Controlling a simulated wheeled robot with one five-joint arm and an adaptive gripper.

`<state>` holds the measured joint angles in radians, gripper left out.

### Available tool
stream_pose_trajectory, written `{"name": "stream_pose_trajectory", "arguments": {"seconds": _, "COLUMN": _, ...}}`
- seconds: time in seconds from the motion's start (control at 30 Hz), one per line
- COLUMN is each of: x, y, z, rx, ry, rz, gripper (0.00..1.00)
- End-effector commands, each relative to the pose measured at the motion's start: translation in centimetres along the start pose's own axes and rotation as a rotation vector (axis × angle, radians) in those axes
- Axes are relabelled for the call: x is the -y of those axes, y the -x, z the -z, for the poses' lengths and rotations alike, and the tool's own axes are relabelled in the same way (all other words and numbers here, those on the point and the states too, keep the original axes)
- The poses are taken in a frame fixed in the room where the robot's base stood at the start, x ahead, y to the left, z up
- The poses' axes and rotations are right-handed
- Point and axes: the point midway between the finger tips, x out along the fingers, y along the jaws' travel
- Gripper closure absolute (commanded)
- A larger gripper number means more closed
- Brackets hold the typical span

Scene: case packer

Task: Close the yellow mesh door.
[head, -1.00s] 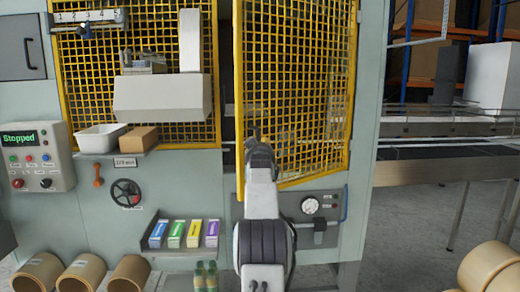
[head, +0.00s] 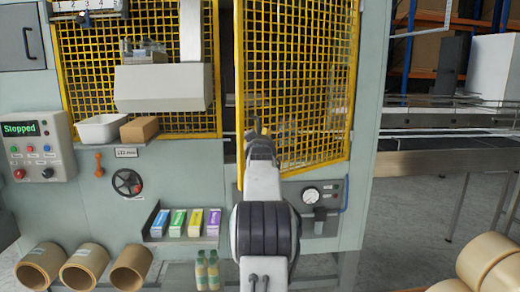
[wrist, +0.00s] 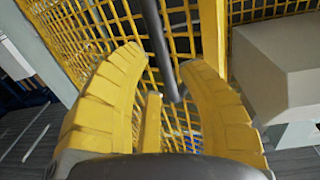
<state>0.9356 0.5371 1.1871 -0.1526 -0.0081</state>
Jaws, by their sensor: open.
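The yellow mesh door (head: 300,85) is on the right part of the machine in the head view. It stands ajar, its left edge swung out toward me and its lower edge slanting. My gripper (head: 257,125) is in front of the door's lower left edge. In the wrist view my gripper (wrist: 160,65) has its two yellow fingers spread wide. A dark grey rod (wrist: 158,40) and a yellow bar (wrist: 151,122) show between them, with yellow mesh beyond. I cannot tell whether the fingers touch either one.
Left of the door is another yellow mesh panel (head: 85,75) with a grey chute (head: 160,90) in front. A ledge with small boxes (head: 188,222) and several cardboard tubes (head: 85,268) sit low left. A conveyor (head: 450,160) and more tubes (head: 490,262) are right.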

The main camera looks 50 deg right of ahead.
Motion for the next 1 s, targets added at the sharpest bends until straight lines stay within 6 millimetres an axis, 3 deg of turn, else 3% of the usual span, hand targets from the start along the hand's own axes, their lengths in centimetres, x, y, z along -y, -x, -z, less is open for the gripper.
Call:
{"name": "stream_pose_trajectory", "arguments": {"seconds": 0.6, "x": 0.1, "y": 7.0, "z": 0.0, "rx": 0.000, "ry": 0.000, "rz": 0.002, "gripper": 0.64}}
{"name": "stream_pose_trajectory", "arguments": {"seconds": 1.0, "x": 0.2, "y": 8.4, "z": -0.1, "rx": 0.000, "ry": 0.000, "rz": 0.003, "gripper": 0.64}}
